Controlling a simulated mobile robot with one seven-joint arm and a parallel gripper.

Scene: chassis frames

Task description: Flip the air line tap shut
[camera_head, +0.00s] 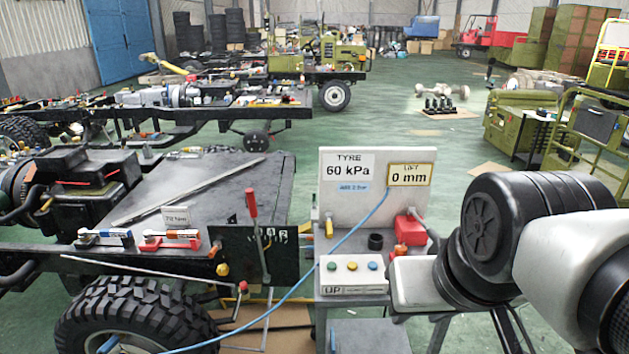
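A small upright yellow handle (329,228) stands at the left of the white panel (334,168), beside the blue air hose (336,243). It looks like the tap lever, but it is too small to tell whether it is open or shut. The hose runs from the panel's right side down left to the front tyre (140,318). My arm comes in from the right, and its visible end is a pale block (416,282) in front of the bench's right side. I take this block for my gripper's body. No fingers show, and I see nothing held.
The panel reads 60 kPa and 0 mm. A button box (352,274) marked UP, a black cup-like part (376,242) and a red block (409,230) sit on the bench. A red-topped lever (252,207) rises from the chassis at left.

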